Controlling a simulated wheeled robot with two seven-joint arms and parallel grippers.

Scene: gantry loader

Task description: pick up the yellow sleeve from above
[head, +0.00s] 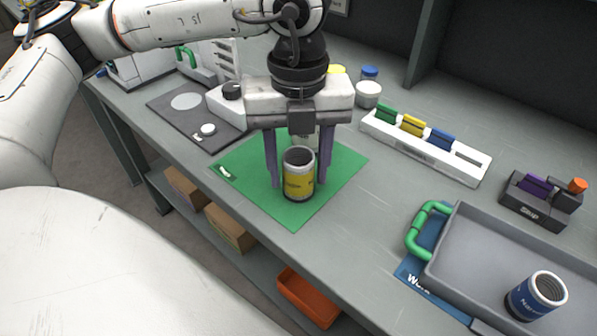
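The yellow sleeve (298,184), a short upright cylinder with a yellow band and an open dark top, stands on the green mat (343,168). My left gripper (298,186) points straight down over the mat, its fingers spread. One finger shows left of the sleeve and one right of it, with a visible gap on each side. The fingertips are low, near the sleeve's lower part. I cannot tell whether the sleeve is exactly between the fingers or slightly in front. My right gripper is not in view.
A grey tray (447,240) with a green handle (416,235) holds a blue sleeve (536,297) at the right. A white rack (450,163) with coloured blocks stands behind. A white jar (368,94) is behind the gripper. The bench between mat and tray is clear.

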